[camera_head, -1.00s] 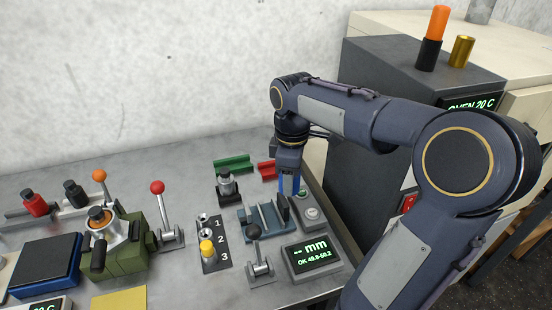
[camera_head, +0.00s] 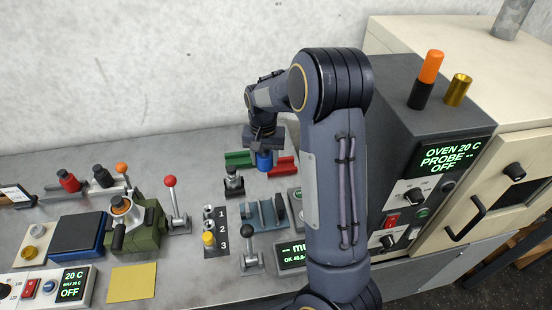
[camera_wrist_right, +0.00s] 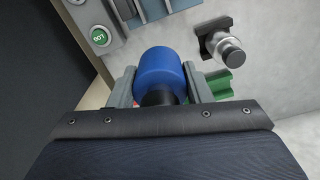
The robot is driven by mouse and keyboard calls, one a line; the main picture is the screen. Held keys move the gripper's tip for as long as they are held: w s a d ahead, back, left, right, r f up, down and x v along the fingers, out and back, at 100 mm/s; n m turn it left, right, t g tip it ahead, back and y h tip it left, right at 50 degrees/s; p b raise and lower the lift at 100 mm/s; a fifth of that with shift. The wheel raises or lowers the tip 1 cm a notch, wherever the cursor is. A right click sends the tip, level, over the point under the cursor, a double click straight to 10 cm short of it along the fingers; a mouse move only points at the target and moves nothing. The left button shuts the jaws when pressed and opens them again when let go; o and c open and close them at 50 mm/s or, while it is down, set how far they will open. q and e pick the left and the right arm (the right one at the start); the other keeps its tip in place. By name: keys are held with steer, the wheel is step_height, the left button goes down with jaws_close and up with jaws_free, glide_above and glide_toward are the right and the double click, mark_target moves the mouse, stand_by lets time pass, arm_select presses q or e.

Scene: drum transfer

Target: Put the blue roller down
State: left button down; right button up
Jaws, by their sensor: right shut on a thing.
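The blue roller (camera_head: 264,161) hangs below my right gripper (camera_head: 264,146), between a green holder (camera_head: 238,160) and a red holder (camera_head: 281,166) near the wall. In the right wrist view my right gripper (camera_wrist_right: 160,84) is shut on the blue roller (camera_wrist_right: 162,70), with a grey finger on each side. The green holder (camera_wrist_right: 221,85) shows beside the right finger, and only a sliver of red shows below the roller. I cannot tell whether the roller touches the bench. My left gripper is out of view.
A black-and-silver roller (camera_head: 233,183) stands just in front of the green holder. A blue-grey measuring fixture (camera_head: 262,215), a black-knobbed lever (camera_head: 249,248) and a numbered rack (camera_head: 220,228) are nearer. The dark oven controller (camera_head: 410,130) stands to the right.

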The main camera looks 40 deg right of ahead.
steer(key=w+d+f, duration=0.2)
steer(key=d+f, duration=0.1)
steer(key=w+d+f+b, duration=0.1)
steer(key=w+d+f, duration=0.1)
steer(key=w, duration=0.1)
steer(key=w+d+f, duration=0.2)
steer(key=d+f, duration=0.1)
steer(key=shift+w+d+f, duration=0.3)
steer(key=shift+d, duration=0.05)
steer(key=shift+w+d+f+b, duration=0.1)
steer(key=shift+f+b, duration=0.1)
steer(key=shift+b, duration=0.1)
step_height(320, 180, down, 3)
steer(key=shift+d+f+b, duration=0.1)
steer(key=shift+b, duration=0.65)
steer(key=shift+w, duration=0.1)
steer(key=shift+f, duration=0.25)
steer(key=o, duration=1.2)
steer(key=shift+r, duration=0.1)
steer(key=shift+o, duration=0.2)
